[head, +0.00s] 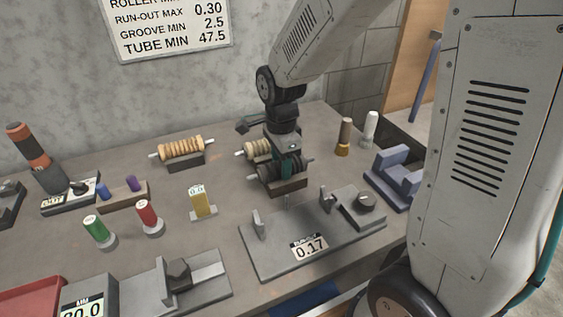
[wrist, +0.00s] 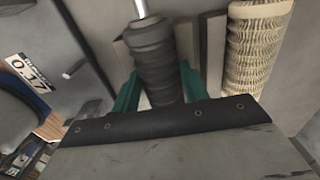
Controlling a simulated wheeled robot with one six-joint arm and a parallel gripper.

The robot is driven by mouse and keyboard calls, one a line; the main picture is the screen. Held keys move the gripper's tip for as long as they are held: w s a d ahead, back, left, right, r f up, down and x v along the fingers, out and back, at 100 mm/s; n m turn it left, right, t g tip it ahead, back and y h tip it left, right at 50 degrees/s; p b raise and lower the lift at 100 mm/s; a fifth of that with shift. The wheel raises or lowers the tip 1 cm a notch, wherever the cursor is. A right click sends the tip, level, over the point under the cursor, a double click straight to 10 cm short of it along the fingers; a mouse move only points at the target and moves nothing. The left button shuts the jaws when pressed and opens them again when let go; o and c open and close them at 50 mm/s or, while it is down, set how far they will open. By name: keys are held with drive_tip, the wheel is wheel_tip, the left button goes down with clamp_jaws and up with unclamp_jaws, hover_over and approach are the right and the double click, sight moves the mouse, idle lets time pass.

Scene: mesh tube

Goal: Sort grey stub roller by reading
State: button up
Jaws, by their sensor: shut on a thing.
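The grey stub roller (wrist: 152,60) is dark and ribbed, with a bright metal shaft end, in the wrist view. My gripper (wrist: 155,92) is shut on it, with a green finger on each side. In the head view my gripper (head: 289,168) is over a dark cradle (head: 284,188), and the roller is mostly hidden by the fingers. I cannot tell whether the roller touches the cradle. The run-out gauge (head: 268,262) in front is empty between its posts, and its display (head: 310,247) reads 0.17. The wall sign (head: 168,24) gives run-out max 0.30, groove min 2.5, tube min 47.5.
A tan roller (head: 258,147) sits just behind my gripper; another (head: 182,148) lies on a cradle at left. A yellow gauge (head: 201,205) reads 0.0. A purple-grey block (head: 396,175) stands right. A red tray (head: 28,299) and a MM display (head: 84,308) are front left.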

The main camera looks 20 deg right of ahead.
drive_tip(key=o, duration=1.3)
drive_tip(key=shift+r, duration=7.35)
drive_tip(key=s+d+n, duration=0.1)
drive_tip(key=s+n, duration=0.5)
drive_tip(key=s, duration=0.1)
drive_tip(key=s+d+n+t, duration=0.1)
drive_tip(key=s+n, duration=0.5)
drive_tip(key=s, duration=0.1)
drive_tip(key=s+d+n, duration=0.1)
drive_tip(key=s+n, duration=0.5)
drive_tip(key=s, duration=0.2)
drive_tip(key=shift+d+r, duration=0.25)
drive_tip(key=shift+d, duration=0.05)
